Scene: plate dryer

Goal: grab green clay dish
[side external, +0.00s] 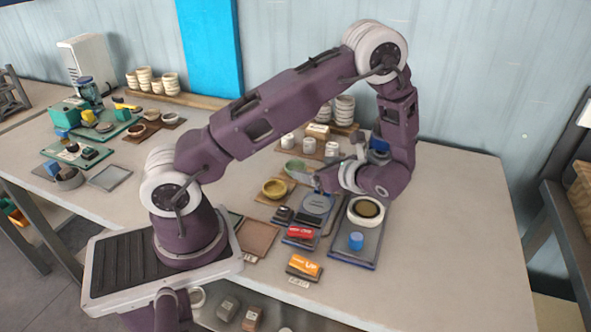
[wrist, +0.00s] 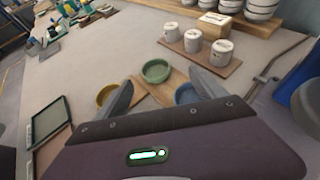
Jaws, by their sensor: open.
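The green clay dish (wrist: 155,71) is a small round bowl on a wooden board. In the wrist view it sits beyond and between my fingertips, not touched by them. In the side view the green dish (side external: 294,168) is just left of and behind my gripper (side external: 304,180). My gripper in the wrist view (wrist: 162,92) is open with nothing between its fingers. A yellow dish (side external: 275,188) is in front of the green one in the side view; in the wrist view the yellow dish (wrist: 105,95) is partly hidden by the left finger.
White cups (wrist: 193,40) stand on a wooden board behind the green dish. A blue round dish (wrist: 186,93) is partly hidden by the right finger. A tray (side external: 352,251) with a cream-rimmed round item and a blue jar lies to the right. The table's right side is clear.

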